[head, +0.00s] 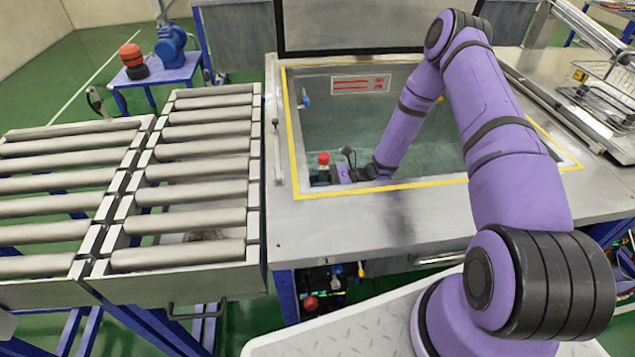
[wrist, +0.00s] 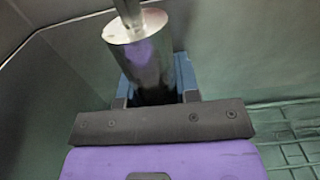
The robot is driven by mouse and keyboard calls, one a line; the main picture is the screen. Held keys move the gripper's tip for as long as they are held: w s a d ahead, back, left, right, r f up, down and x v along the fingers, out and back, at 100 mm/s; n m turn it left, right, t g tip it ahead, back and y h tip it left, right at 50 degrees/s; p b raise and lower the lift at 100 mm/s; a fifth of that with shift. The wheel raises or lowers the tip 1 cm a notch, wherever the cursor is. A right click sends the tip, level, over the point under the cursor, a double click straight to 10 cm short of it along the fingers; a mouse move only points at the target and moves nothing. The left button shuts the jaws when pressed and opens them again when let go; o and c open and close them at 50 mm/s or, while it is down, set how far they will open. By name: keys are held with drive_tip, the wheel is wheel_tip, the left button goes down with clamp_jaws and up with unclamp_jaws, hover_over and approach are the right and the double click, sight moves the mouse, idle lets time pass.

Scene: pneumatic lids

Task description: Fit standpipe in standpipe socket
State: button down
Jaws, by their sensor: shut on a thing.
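My gripper (head: 339,174) is down inside the sunken tank (head: 288,130), near its front left corner. In the wrist view the blue fingers of my gripper (wrist: 156,78) are shut on a shiny metal cylinder, which I take to be the standpipe (wrist: 148,62). A thinner rod rises from its flat top and leaves the frame. The standpipe's lower end is hidden behind the gripper. In the head view a red knob (head: 323,158) shows just left of my gripper; I cannot tell whether it belongs to the standpipe. I cannot make out the standpipe socket in either view.
Tank walls (wrist: 55,70) stand close to the left and behind the standpipe. The tank floor (wrist: 295,140) shows a grid at right. Roller conveyors (head: 190,165) stand left of the tank, and a wire basket (head: 605,85) lies to the right. The front deck (head: 340,230) is clear.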

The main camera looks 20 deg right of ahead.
drive_tip(key=shift+f, duration=1.1)
drive_tip(key=c, duration=0.8)
unclamp_jaws()
drive_tip(key=shift+f, duration=0.1)
drive_tip(key=shift+o, duration=0.2)
drive_tip(key=d, duration=0.3)
drive_tip(key=s+d, duration=0.1)
drive_tip(key=d, duration=0.3)
drive_tip(key=s+d, duration=0.1)
drive_tip(key=d, duration=0.2)
drive_tip(key=shift+d, duration=0.3)
